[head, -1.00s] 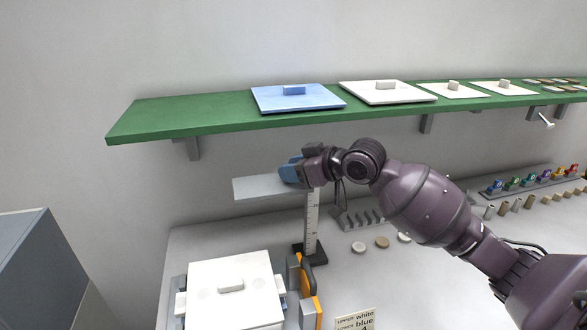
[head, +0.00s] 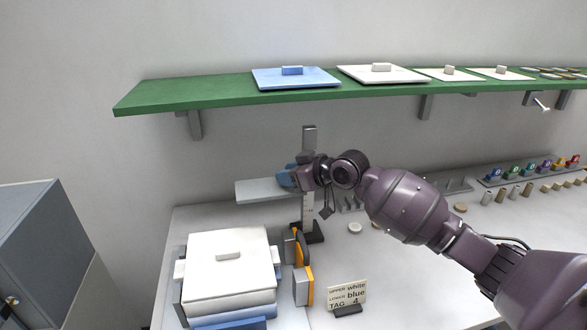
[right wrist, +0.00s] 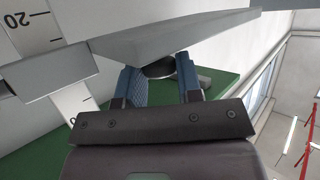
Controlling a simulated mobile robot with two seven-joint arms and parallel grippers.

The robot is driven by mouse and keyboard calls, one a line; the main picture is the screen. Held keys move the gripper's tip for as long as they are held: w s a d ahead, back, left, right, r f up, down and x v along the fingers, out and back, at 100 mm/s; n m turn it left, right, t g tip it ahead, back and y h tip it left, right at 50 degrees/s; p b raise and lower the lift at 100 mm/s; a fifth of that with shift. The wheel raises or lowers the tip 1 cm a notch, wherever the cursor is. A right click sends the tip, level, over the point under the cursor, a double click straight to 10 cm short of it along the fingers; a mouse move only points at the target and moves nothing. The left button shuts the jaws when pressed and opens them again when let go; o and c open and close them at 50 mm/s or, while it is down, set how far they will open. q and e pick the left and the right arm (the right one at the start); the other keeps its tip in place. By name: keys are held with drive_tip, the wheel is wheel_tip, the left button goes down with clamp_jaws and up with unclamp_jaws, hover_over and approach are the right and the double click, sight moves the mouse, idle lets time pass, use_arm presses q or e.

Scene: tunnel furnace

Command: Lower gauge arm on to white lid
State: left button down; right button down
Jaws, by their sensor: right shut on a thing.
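The gauge is an upright post with a ruler scale (head: 308,205) on a dark foot. Its flat grey gauge arm (head: 262,190) reaches left, level, above the back of the white lid (head: 225,265), with a clear gap between them. The white lid lies on the stacked box at the front left and has a small white handle. My right gripper (head: 290,178) is shut on the gauge arm by the post. In the right wrist view its blue fingers (right wrist: 160,78) flank a dark round part beneath the gauge arm (right wrist: 170,42). My left gripper is not in view.
A green shelf (head: 215,97) with a blue lid (head: 296,78) and white lids runs above the gauge. An orange-sided object (head: 303,270) stands between the box and a tag sign (head: 347,295). Small discs and a coloured row sit to the right.

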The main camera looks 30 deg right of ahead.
wheel_tip(320, 180, down, 11)
drive_tip(key=b, duration=0.4)
drive_tip(key=c, duration=0.8)
unclamp_jaws()
drive_tip(key=shift+r, duration=0.1)
drive_tip(key=shift+v, duration=5.4)
